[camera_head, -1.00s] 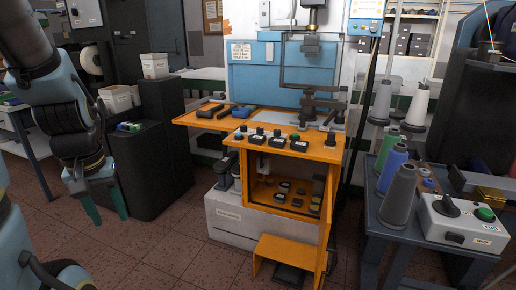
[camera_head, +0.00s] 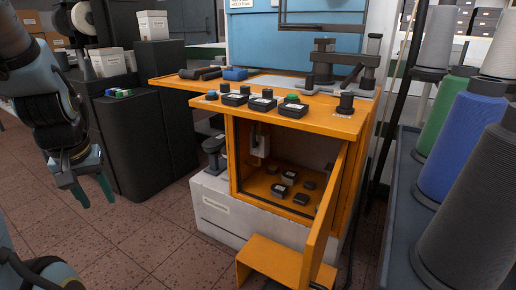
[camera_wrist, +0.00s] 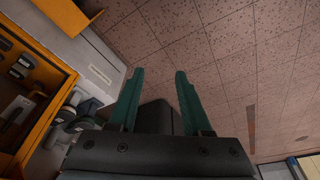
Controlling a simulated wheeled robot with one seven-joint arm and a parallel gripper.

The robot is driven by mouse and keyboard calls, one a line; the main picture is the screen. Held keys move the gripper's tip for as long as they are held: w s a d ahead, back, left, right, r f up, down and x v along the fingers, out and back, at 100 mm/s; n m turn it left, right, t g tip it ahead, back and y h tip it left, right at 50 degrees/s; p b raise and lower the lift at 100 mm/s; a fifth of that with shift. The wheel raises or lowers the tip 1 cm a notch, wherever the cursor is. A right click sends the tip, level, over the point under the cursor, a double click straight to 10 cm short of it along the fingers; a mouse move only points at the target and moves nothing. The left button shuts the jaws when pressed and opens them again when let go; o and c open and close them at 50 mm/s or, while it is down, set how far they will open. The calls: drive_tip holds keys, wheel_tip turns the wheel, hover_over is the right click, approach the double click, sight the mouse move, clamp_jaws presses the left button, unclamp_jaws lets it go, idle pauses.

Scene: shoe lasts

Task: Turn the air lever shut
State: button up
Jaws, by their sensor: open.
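My gripper (camera_head: 93,190) hangs at the left of the head view, with its two green fingers apart and nothing between them. The open fingers also show in the wrist view (camera_wrist: 160,75), over the tiled floor. The orange machine cabinet (camera_head: 232,165) stands right of my gripper, well apart from it, with its door (camera_head: 327,215) swung open. Inside, a small pale fitting (camera_head: 260,143) is mounted near the left, above several dark blocks. A pale part (camera_wrist: 17,110) also shows in the cabinet in the wrist view. I cannot tell for sure which part is the air lever.
Dark knobs and boxes line the orange top (camera_head: 330,122). An orange step (camera_head: 270,262) juts out in front. A table with thread cones (camera_head: 457,140) is close on the right. Black cabinets (camera_head: 150,135) stand behind my gripper. The floor (camera_head: 130,240) left of the machine is clear.

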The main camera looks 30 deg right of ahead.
drive_tip(key=w+d+f+m+t+b, duration=0.1)
drive_tip(key=w+d+f+t+b, duration=0.15)
drive_tip(key=w+f+b, duration=0.4)
drive_tip(key=w+d+m+t+h, duration=0.2)
drive_tip(key=w+d+t+h, duration=0.15)
drive_tip(key=w+d, duration=0.9)
drive_tip(key=m+h, duration=0.8)
drive_tip(key=h, duration=0.4)
approach(258, 134)
wheel_tip(258, 134, up, 3)
drive_tip(key=x, duration=1)
drive_tip(key=shift+w+d+f, duration=0.1)
drive_tip(key=shift+f, duration=0.05)
drive_tip(key=shift+c, duration=0.3)
clamp_jaws()
